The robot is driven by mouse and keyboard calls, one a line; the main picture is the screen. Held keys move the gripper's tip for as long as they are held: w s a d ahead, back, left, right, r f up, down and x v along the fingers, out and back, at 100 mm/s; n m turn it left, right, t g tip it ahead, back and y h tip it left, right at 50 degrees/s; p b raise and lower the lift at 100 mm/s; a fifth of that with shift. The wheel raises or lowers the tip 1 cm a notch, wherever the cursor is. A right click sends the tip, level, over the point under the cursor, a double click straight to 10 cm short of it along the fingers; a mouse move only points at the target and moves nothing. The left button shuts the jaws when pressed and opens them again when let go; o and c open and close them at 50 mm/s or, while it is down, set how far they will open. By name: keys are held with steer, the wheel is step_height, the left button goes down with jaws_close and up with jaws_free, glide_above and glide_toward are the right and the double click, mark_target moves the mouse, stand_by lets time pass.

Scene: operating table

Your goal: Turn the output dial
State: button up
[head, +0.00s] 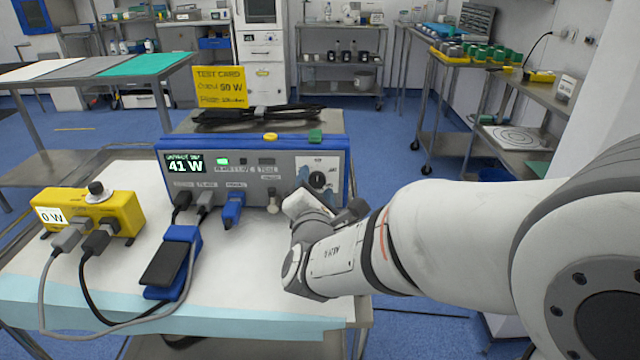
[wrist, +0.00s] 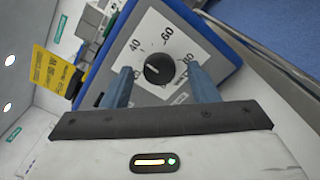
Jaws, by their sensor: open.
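The output dial is a round black knob on a white scale plate at the right end of the grey and blue generator's front (head: 250,190). In the wrist view the dial (wrist: 158,69) sits between the two blue-grey fingers of my gripper (wrist: 160,75), with a gap on each side. My gripper is open. The scale shows 40, 60 and 80. In the head view the dial (head: 318,180) is just above my gripper, whose fingers are hard to make out there. The generator display (head: 184,163) reads 41 W. A yellow test card (head: 222,87) behind it shows 50 W.
A yellow meter box (head: 90,212) reading 0 W stands at left, with cables running from it. A blue foot pedal (head: 172,262) lies in front of the generator. Plugs (head: 232,208) stick out from the generator's lower front.

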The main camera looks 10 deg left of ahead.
steer(key=shift+c, duration=0.5)
steer(key=c, duration=0.8)
steer(key=shift+s+a, duration=0.1)
steer(key=shift+a, duration=0.15)
steer(key=shift+c, duration=0.4)
steer(key=shift+d, duration=0.25)
steer(key=m+b, duration=0.1)
steer(key=b, duration=0.2)
steer(key=m+b, duration=0.1)
steer(key=b, duration=0.2)
steer(key=shift+f+m, duration=0.3)
steer(key=shift+f, duration=0.05)
steer(key=m+b, duration=0.2)
steer(key=b, duration=0.3)
steer(key=shift+r, duration=0.15)
steer(key=shift+r+m+b, duration=0.15)
steer(key=shift+m+b, duration=0.55)
steer(key=shift+b, duration=0.1)
steer(key=shift+r, duration=0.1)
